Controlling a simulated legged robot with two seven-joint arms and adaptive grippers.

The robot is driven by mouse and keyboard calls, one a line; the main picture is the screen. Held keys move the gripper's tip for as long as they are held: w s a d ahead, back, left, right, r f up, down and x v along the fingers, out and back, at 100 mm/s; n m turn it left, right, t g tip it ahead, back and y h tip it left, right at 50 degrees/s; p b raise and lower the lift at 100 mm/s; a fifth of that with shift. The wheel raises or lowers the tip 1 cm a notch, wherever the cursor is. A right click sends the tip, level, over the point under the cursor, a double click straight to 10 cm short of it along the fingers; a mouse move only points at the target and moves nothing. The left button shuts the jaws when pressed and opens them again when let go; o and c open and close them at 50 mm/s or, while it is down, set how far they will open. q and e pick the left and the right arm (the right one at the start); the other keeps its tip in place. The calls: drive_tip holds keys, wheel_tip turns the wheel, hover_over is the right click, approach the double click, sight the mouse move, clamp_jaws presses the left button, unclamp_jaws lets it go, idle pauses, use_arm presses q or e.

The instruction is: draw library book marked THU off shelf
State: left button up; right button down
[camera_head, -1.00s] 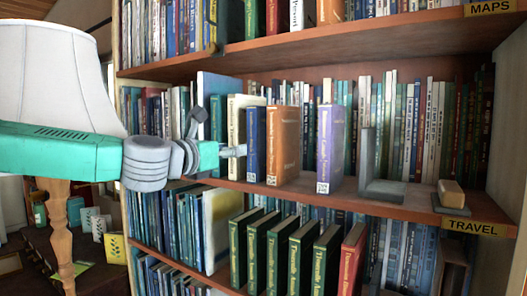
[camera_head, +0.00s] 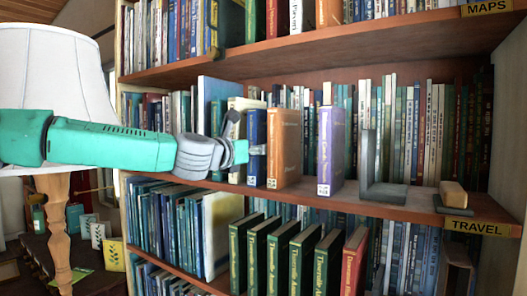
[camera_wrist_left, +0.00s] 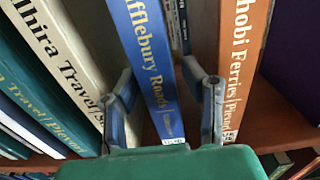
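My left gripper (camera_head: 257,150) is at the spine of a blue book (camera_head: 256,130) on the middle shelf. In the left wrist view its two fingers (camera_wrist_left: 165,105) are apart, one on each side of the blue book (camera_wrist_left: 150,60), with gaps beside the spine. The book stands upright with a small white label at its foot; the label is too small to read. An orange book (camera_head: 284,145) and a purple book (camera_head: 330,150), both with white foot labels, stand to its right. I cannot tell which label says THU. My right gripper is not in view.
A cream book (camera_wrist_left: 60,60) stands close left of the gripper, the orange book close right. A grey bookend (camera_head: 384,190) and a small wooden block (camera_head: 452,194) sit further right on the shelf (camera_head: 400,210). A lamp (camera_head: 55,75) stands at left behind my arm.

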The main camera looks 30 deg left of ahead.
use_arm(q)
clamp_jaws()
drive_tip(key=shift+a, duration=0.1)
drive_tip(key=shift+r, duration=0.25)
drive_tip(key=shift+a+r, duration=0.1)
drive_tip(key=shift+r, duration=0.2)
drive_tip(key=s+a+p, duration=0.1)
drive_tip(key=s+p, duration=0.3)
drive_tip(key=s, duration=1.3)
drive_tip(key=shift+a, duration=0.1)
